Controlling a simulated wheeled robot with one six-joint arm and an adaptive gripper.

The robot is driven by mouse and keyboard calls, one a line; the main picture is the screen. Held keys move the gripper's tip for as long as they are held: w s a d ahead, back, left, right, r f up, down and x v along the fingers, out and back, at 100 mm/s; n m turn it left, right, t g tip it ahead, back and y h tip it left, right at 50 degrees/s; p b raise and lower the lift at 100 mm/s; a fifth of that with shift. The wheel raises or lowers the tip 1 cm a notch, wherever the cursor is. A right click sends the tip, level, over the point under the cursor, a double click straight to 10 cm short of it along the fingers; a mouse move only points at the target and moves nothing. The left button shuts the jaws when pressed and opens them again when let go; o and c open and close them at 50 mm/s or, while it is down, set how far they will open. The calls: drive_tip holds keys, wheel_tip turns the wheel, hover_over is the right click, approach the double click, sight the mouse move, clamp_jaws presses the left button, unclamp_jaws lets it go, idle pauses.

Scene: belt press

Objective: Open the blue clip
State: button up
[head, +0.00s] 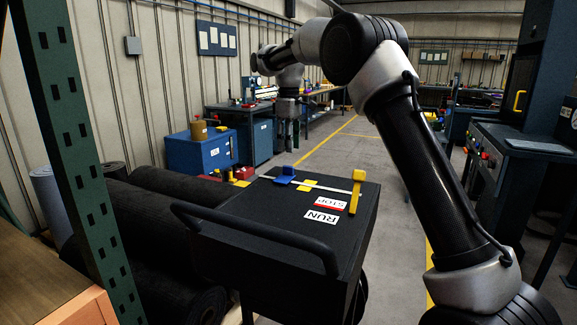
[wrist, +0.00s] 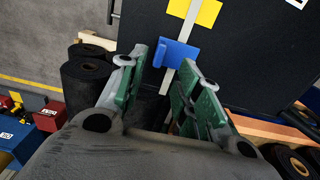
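The blue clip (head: 285,175) sits on a pale strip at the far edge of the black cart top, left of a yellow patch. In the wrist view the blue clip (wrist: 178,53) lies just beyond the fingertips, roughly between them in the picture. My gripper (wrist: 163,72) is open, its green-padded fingers apart with nothing between them. In the head view my gripper (head: 288,137) hangs beyond the cart top, past the clip, pointing down. I cannot tell its exact height over the clip.
A yellow lever (head: 356,192) stands at the strip's right end. RUN and STOP labels (head: 322,215) lie on the black cart top (head: 265,217). The cart's handle (head: 250,235) is at the near side. Black rolls (head: 150,230) lie to the left. A blue cabinet (head: 199,152) stands behind.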

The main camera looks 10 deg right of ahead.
sight(288, 166)
wheel_tip(288, 166, down, 8)
drive_tip(key=shift+r, duration=0.1)
idle(0.4)
clamp_jaws()
